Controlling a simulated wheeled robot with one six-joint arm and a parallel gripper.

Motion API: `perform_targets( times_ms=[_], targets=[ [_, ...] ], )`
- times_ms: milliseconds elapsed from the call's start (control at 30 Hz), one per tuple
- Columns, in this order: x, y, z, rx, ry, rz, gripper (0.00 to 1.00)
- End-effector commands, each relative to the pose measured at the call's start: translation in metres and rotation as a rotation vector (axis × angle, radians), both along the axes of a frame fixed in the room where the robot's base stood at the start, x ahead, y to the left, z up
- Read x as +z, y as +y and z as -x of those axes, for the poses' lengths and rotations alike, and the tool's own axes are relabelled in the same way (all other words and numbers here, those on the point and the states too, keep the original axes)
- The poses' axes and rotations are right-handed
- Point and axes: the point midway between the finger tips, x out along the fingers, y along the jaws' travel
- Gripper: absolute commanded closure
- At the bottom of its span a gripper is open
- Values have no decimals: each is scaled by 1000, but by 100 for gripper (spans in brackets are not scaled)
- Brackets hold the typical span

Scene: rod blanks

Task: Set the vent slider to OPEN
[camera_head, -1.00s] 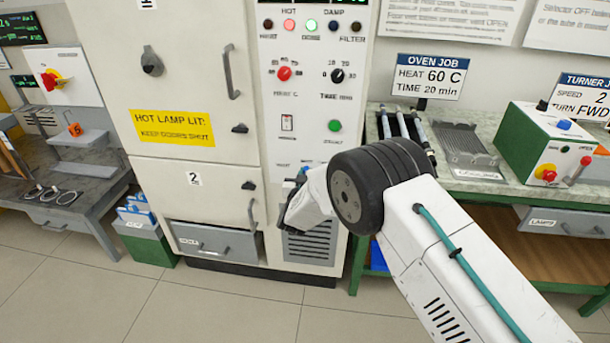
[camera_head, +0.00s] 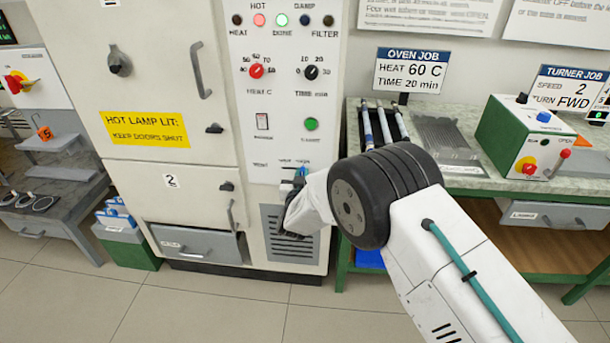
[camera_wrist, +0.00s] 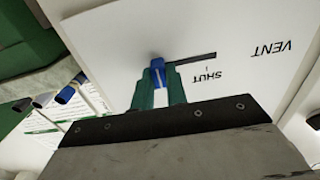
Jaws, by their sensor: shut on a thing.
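The vent slider's blue knob (camera_wrist: 157,70) shows in the wrist view at the left end of a dark slot (camera_wrist: 195,58) in the white oven panel. The SHUT label (camera_wrist: 205,77) is by the slot's other end, and the VENT label (camera_wrist: 275,48) is further right; both are upside down there. No OPEN label is readable; my fingers cover that area. My gripper (camera_wrist: 158,84) is shut on the knob, with a green finger on either side. In the head view my gripper (camera_head: 298,178) is at the lower oven panel, and my wrist partly hides it.
A vent grille (camera_head: 290,240) is just below my gripper. The green-legged bench (camera_head: 460,180) stands close on the right, with rods (camera_head: 385,125) near its left end. Oven door handles (camera_head: 201,70) stick out on the left. The floor in front is clear.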

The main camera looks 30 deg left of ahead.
Motion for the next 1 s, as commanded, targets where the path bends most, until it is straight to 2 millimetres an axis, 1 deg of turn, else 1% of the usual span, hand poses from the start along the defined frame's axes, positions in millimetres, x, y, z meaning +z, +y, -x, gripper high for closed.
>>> perform_targets(
  times_ms=[33,67,100,367,433,567,800,900,1000],
  targets=[
    [-1,-4,-3,-9,1,0,77],
    [-1,-4,-3,-9,1,0,69],
    [-1,-4,-2,-8,1,0,64],
    [-1,-1,1,-3,1,0,64],
    [-1,-2,4,-2,2,1,64],
    [-1,-8,21,-2,2,1,64],
    [-1,-25,57,-3,1,2,64],
    [-1,-30,66,-5,1,1,64],
    [-1,-32,70,-5,1,0,64]
  ],
)
